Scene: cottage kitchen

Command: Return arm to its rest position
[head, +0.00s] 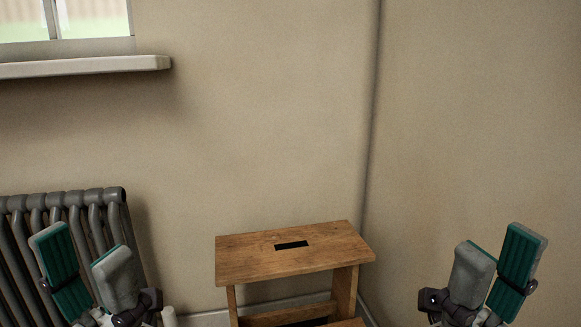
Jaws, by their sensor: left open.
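My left gripper (80,248) shows at the lower left in the head view. Its two teal-and-grey fingers point up and stand apart, with nothing between them. It appears in front of the radiator. My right gripper (497,248) shows at the lower right, also pointing up. Its fingers stand apart in much the same way and it holds nothing. The lower parts of both arms are cut off by the bottom edge of the picture.
A wooden step stool (290,262) with a dark slot in its top stands near the corner, between my grippers in the picture. A grey radiator (100,215) is at the left, below a window sill (85,67). Plain beige walls (250,140) fill the rest.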

